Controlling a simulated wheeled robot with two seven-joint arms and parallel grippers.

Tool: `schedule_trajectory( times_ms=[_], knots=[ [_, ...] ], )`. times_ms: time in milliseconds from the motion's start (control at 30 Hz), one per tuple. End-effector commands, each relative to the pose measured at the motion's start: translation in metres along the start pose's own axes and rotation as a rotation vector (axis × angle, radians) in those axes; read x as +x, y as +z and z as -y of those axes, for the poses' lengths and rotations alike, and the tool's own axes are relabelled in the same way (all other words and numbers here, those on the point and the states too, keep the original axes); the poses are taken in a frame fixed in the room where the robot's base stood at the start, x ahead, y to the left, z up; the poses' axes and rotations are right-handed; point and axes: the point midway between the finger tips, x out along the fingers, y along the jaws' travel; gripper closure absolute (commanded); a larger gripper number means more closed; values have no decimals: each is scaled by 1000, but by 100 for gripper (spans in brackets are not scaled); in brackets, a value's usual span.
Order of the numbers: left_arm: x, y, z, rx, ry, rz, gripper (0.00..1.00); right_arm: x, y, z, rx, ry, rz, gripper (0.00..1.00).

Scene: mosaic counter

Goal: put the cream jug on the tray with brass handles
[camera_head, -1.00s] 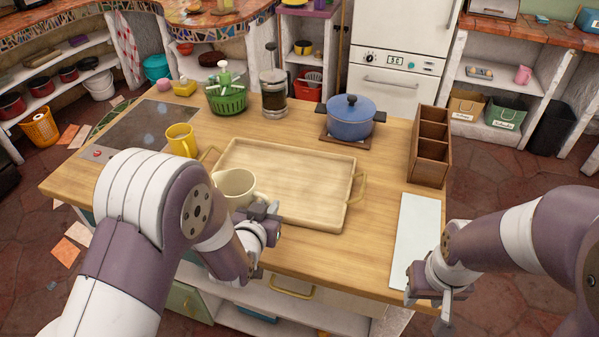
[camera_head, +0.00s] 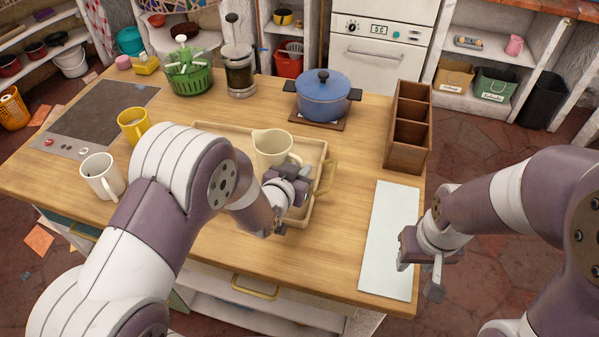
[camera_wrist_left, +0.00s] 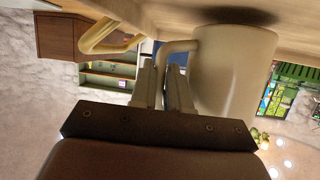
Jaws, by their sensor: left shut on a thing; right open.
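The cream jug (camera_head: 272,147) is upright over the wooden tray with brass handles (camera_head: 320,160), towards its right side. My left gripper (camera_head: 290,183) is shut on the jug's handle. In the left wrist view, which appears upside down, the jug (camera_wrist_left: 235,70) hangs beside my left gripper's fingers (camera_wrist_left: 165,85), and its handle runs between them. A shadow lies close to the jug's base, and I cannot tell whether it touches the tray. A brass handle (camera_wrist_left: 112,35) of the tray shows there too. My right gripper (camera_head: 420,262) is open and empty by the counter's right front edge.
A white mug (camera_head: 103,178) and a yellow mug (camera_head: 134,124) stand left of the tray. A blue pot (camera_head: 323,98) is behind it. A wooden divided box (camera_head: 408,130) and a pale board (camera_head: 388,235) are to the right. My left arm covers the tray's left part.

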Motion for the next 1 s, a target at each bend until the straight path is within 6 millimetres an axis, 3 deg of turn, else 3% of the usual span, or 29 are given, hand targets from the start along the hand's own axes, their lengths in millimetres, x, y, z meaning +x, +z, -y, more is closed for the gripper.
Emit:
schedule_trajectory(
  times_ms=[267,300,367,733,867,1000],
  knots=[
    [5,10,0,1,0,-7,100,-1,0,0,0,0,0,57],
    [5,11,-1,1,0,-4,78,-1,0,0,0,0,0,57],
    [5,11,0,0,0,-4,58,-1,0,0,0,0,0,57],
    [-1,11,0,1,0,-3,58,0,0,0,0,0,0,57],
    [-20,11,0,1,0,-3,58,0,0,0,0,0,0,57],
    [-52,10,0,1,0,-3,58,0,0,0,0,0,0,57]
  ],
)
